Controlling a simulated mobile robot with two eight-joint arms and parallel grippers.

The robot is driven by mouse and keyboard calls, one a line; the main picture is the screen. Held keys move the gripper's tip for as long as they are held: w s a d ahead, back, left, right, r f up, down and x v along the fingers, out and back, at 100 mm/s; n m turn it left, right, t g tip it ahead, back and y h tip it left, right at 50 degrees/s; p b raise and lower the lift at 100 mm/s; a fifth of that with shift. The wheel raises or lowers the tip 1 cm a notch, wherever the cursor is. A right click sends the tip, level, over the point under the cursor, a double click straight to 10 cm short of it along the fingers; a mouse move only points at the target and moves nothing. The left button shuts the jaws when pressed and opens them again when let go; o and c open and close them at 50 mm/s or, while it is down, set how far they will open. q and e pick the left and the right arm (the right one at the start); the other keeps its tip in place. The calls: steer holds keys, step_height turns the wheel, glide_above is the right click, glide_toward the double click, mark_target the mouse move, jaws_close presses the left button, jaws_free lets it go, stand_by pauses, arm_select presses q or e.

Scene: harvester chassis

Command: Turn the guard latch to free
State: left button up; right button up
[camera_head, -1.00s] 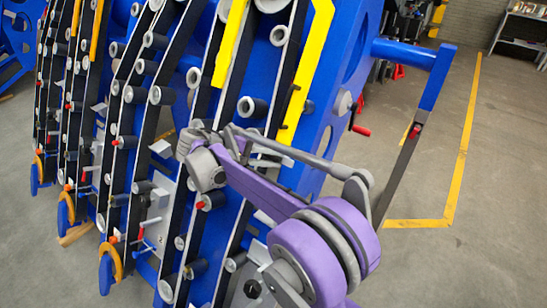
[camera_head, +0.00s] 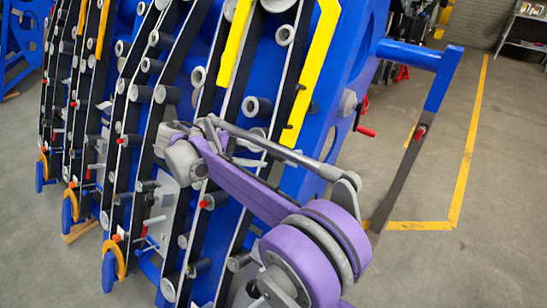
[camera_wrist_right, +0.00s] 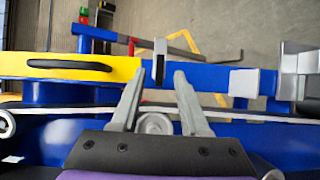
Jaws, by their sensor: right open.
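My right gripper (camera_wrist_right: 157,80) is open in the right wrist view, with its two grey fingers apart. A thin upright plate (camera_wrist_right: 160,61), dark with a pale top, shows between and just beyond the fingertips. It may be the guard latch, but I cannot tell for sure; the fingers are not closed on it. In the head view my purple right arm reaches in from the lower right. Its gripper (camera_head: 163,135) is near the blue machine's belts, partly hidden by its own wrist. My left gripper is not in view.
A yellow guard strip (camera_wrist_right: 100,66) with a black handle (camera_wrist_right: 70,64) lies left of the fingers. In the head view, a red handle (camera_head: 366,131) and a blue post (camera_head: 440,80) stick out at the machine's right. Open floor (camera_head: 500,200) lies beyond.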

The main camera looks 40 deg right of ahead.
steer(key=v, duration=0.5)
steer(key=shift+a, duration=0.1)
stand_by(0.3)
